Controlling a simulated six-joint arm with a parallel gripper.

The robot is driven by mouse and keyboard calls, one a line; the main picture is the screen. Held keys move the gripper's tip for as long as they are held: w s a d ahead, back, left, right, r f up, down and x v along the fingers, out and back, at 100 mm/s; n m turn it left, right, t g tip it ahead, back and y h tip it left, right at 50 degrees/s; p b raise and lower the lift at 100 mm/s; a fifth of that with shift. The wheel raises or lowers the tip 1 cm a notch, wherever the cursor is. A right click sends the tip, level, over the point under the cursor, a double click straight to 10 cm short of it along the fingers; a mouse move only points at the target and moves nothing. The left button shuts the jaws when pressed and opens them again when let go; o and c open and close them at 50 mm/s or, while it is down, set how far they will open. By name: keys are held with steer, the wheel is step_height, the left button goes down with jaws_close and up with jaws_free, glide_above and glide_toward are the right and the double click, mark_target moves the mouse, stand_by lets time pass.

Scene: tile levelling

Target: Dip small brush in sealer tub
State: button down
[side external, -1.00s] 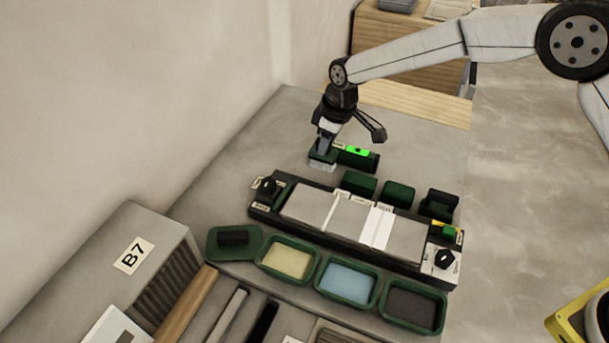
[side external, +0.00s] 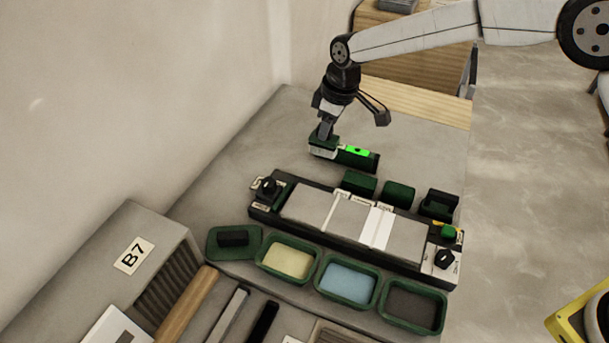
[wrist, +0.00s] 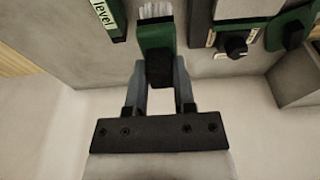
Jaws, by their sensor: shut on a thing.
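My gripper (side external: 323,134) is at the far side of the bench, beyond the clamped tile rig. It is shut on the small brush, a dark green block (wrist: 155,40) with pale bristles that point away from my jaws in the wrist view. In the side view the brush (side external: 322,151) is partly hidden by the fingers. Three green tubs stand at the near side: one with yellowish contents (side external: 286,262), one with light blue (side external: 347,281), one with dark grey (side external: 412,307). No label shows which holds sealer. The brush is well apart from all of them.
A green level (side external: 361,163) lies right beside the brush. The black tile rig (side external: 345,245) with knobs lies between my gripper and the tubs. Green blocks (side external: 398,193) stand behind it. A green tray with a dark block (side external: 213,246) is left of the tubs. Bench left of the rig is clear.

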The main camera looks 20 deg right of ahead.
steer(key=s+a+r, duration=0.3)
steer(key=s+a, duration=1.2)
steer(key=s, duration=0.4)
steer(key=shift+s, duration=0.25)
steer(key=shift+a+f, duration=0.1)
steer(key=shift+f, duration=0.1)
steer(key=shift+f, duration=4.25)
steer(key=shift+r, duration=2.25)
